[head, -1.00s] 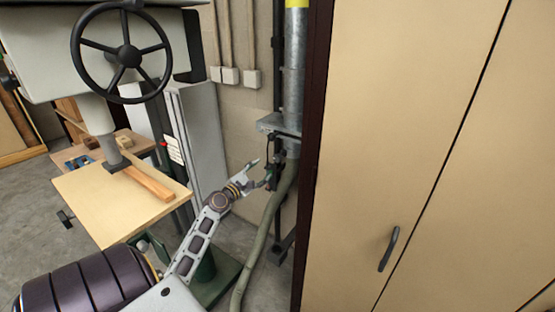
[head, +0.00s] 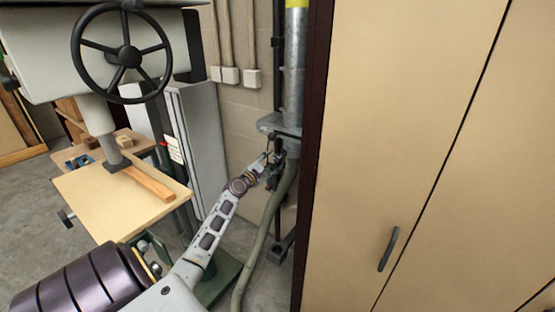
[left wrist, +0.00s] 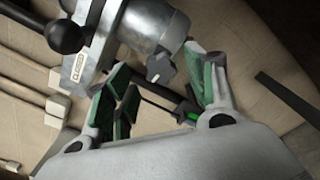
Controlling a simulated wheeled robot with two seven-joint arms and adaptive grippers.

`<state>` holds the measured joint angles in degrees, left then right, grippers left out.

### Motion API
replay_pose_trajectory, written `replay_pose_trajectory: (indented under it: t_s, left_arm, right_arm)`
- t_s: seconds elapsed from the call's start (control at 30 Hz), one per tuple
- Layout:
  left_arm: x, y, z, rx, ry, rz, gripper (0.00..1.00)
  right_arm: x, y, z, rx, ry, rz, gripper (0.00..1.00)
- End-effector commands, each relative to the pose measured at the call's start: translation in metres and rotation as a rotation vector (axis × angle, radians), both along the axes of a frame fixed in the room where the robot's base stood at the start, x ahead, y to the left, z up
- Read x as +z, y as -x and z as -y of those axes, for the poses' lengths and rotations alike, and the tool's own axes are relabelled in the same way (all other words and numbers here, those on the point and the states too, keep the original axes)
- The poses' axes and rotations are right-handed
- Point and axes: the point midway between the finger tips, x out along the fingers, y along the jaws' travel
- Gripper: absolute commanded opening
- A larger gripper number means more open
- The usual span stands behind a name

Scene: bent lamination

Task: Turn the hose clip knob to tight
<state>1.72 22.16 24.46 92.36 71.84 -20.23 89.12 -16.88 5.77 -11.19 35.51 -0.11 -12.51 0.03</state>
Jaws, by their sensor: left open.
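A small dark grey knob (left wrist: 161,69), which looks like the hose clip knob, shows in the left wrist view beneath a metal pipe end (left wrist: 155,22). My left gripper (left wrist: 160,80) is open, with its green-padded fingers on either side of the knob. The knob appears near the fingertips; I cannot tell whether they touch it. In the head view my left gripper (head: 272,163) is at the lower end of the vertical metal pipe (head: 295,65), above the olive hose (head: 262,235). The knob is too small to tell there. My right gripper is not in view.
A black ball-ended handle (left wrist: 66,36) is close to the left finger, by a metal plate (left wrist: 85,68). A tan cabinet (head: 400,150) stands right of the pipe. A machine with a handwheel (head: 124,56) and wooden table (head: 120,195) stands left.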

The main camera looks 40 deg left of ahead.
Motion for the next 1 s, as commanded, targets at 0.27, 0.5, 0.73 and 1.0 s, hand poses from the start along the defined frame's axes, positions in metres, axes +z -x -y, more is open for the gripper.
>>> replay_pose_trajectory:
  t_s: [0.27, 0.5, 0.73, 1.0]
  left_arm:
    - [0.0, -0.023, -0.003, 0.0, 0.0, 0.0, 0.55]
    - [0.001, -0.037, -0.004, 0.0, -0.001, 0.001, 0.55]
    - [0.0, -0.041, -0.005, 0.0, 0.0, 0.0, 0.55]
    - [0.0, -0.041, -0.005, 0.0, -0.001, 0.0, 0.5]
  right_arm:
    - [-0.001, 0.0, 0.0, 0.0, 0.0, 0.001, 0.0]
    - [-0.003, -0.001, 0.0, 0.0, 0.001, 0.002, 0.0]
    - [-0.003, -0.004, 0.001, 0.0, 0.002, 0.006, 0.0]
    - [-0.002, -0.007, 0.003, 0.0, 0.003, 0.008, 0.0]
